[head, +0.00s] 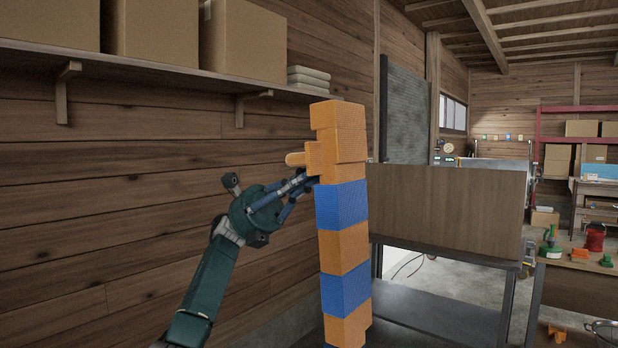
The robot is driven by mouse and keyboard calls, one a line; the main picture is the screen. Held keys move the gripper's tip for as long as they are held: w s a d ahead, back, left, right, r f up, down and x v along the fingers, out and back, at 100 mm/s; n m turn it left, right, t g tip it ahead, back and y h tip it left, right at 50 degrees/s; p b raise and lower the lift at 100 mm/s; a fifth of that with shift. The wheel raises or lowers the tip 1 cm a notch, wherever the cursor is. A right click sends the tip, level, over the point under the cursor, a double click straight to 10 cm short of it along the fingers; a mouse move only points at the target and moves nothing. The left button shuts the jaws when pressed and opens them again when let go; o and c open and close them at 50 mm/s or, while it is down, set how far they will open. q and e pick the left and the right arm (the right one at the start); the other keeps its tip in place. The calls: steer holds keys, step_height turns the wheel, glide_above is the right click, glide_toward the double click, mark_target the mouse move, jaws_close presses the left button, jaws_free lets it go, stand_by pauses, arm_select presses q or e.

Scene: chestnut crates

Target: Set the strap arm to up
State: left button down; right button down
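A tall upright post of orange and blue blocks (343,205) stands in the middle of the head view. A short, round-ended orange arm (296,159) sticks out to the left from its upper part, roughly level; I take it to be the strap arm. My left gripper (308,182) reaches in from the lower left, its fingertips just below that arm and against or very near the post's left side. The fingertips are partly hidden by the post, and I cannot tell whether they touch the arm. My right gripper does not show.
A plank wall runs along the left, with a shelf (150,62) of cardboard boxes (242,40) above. A brown panel on a metal-legged bench (445,212) stands right behind the post. A table with small green and orange items (578,255) is at the right.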

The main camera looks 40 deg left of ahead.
arm_select(q)
steer(key=shift+a, duration=0.1)
steer(key=v, duration=0.7)
steer(key=shift+a+f, duration=0.2)
stand_by(0.3)
